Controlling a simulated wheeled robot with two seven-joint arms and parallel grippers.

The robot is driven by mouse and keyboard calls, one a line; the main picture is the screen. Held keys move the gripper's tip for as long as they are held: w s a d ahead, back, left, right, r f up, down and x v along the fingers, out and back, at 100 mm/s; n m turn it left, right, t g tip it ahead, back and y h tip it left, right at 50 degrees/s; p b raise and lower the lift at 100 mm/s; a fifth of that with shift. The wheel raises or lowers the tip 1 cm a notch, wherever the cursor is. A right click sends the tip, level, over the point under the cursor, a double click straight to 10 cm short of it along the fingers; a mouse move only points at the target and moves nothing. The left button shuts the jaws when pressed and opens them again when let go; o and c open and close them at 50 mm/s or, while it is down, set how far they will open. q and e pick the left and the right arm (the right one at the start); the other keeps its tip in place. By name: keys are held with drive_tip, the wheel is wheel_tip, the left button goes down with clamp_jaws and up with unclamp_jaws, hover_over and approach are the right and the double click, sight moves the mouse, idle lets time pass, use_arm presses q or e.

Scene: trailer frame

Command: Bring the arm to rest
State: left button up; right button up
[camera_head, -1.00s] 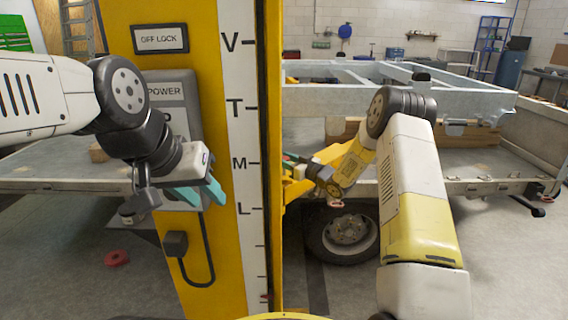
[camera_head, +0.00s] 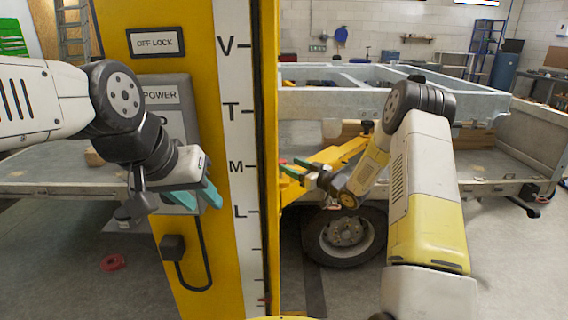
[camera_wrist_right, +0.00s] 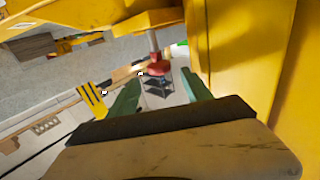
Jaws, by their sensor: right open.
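My right gripper (camera_head: 298,170) has green fingers. It is beside the yellow post, near a yellow lift arm (camera_head: 345,150). In the right wrist view its fingers (camera_wrist_right: 160,92) stand apart with nothing held between them. A red knob (camera_wrist_right: 158,72) on a grey rod shows beyond the fingers, under a yellow part; the distance to it is hard to judge. My left gripper (camera_head: 203,203) has teal fingers with a gap between them. It hangs in front of the grey power box (camera_head: 172,105) on the post and appears empty.
The yellow post (camera_head: 198,40) with a lettered scale stands between my arms. Behind it are the trailer frame (camera_head: 465,98) and a wheel (camera_head: 343,236). A red ring (camera_head: 112,263) lies on the floor at the left. The floor at lower right is open.

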drive_tip(key=shift+v, duration=0.9)
drive_tip(key=d+r+m+h, duration=0.2)
drive_tip(key=d+r+h, duration=0.35)
drive_tip(key=r, duration=0.45)
drive_tip(key=s+d+r+m+h, duration=0.3)
drive_tip(key=s+d+r+h, duration=0.2)
drive_tip(key=s+r, duration=0.3)
drive_tip(key=s+a+f+m+g, duration=0.1)
drive_tip(key=s+g, duration=0.2)
drive_tip(key=s, duration=1.4)
drive_tip(key=s+a+f+m+g, duration=0.1)
drive_tip(key=s+m+g, duration=0.1)
drive_tip(key=s, duration=1.4)
drive_tip(key=shift+s+g, duration=0.35)
drive_tip(key=shift+g, duration=0.45)
